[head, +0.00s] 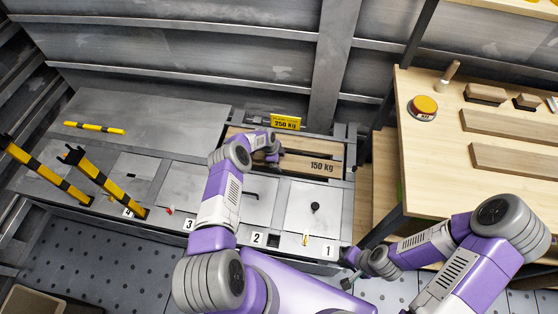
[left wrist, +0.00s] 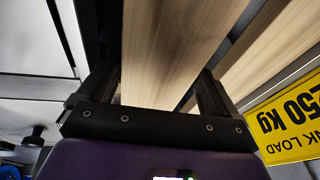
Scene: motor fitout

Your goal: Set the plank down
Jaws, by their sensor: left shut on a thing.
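My left gripper (head: 273,155) is over the recessed bay behind the numbered panels. In the left wrist view its two dark fingers (left wrist: 160,95) stand on either side of a pale wooden plank (left wrist: 170,45), shut on it. The plank runs away from the gripper. In the head view, the arm and gripper partly cover the wood there, so I cannot tell whether the plank rests on anything.
A yellow 250 kg sign (head: 286,122) stands behind the bay and also shows in the wrist view (left wrist: 287,118). Striped yellow-black posts (head: 100,182) stand at left.

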